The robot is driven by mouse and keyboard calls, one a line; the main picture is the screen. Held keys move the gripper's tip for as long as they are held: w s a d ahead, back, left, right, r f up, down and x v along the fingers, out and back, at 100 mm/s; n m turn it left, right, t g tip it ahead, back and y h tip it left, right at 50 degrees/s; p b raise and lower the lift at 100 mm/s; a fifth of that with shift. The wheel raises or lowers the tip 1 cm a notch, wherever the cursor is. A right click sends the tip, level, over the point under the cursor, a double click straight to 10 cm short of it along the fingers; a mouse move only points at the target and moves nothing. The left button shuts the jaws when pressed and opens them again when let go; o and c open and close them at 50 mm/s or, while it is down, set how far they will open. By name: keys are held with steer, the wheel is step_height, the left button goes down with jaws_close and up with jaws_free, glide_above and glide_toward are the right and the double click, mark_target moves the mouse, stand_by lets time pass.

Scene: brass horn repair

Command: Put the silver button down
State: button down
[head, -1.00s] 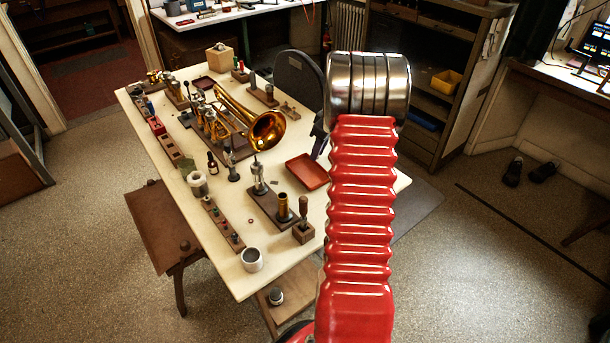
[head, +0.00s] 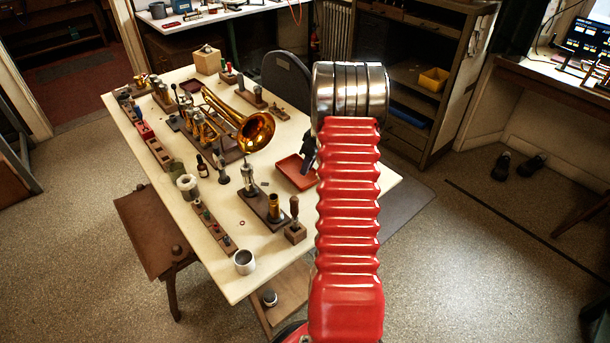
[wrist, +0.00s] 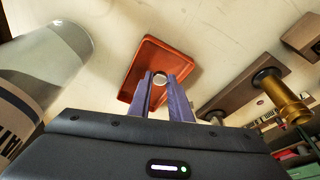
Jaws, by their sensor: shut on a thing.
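The silver button (wrist: 158,79) shows in the wrist view as a small pale round disc between the tips of my gripper (wrist: 160,88). The two purplish fingers are closed on it. Both are over the red-orange tray (wrist: 146,52); I cannot tell whether the button touches its floor. In the head view, my gripper (head: 309,152) is a dark shape at the tray's (head: 292,178) far right edge, partly hidden behind my red arm. The button cannot be made out there.
A brass horn (head: 255,131) lies left of the tray. Nearer stand a brass cylinder (head: 274,208) on a wooden base and a wooden-handled tool (head: 294,210).

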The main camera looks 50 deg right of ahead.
steer(key=shift+f, duration=1.7)
steer(key=shift+f, duration=0.1)
steer(key=c, duration=1.6)
jaws_free()
steer(key=shift+c, duration=0.2)
steer(key=v, duration=1.2)
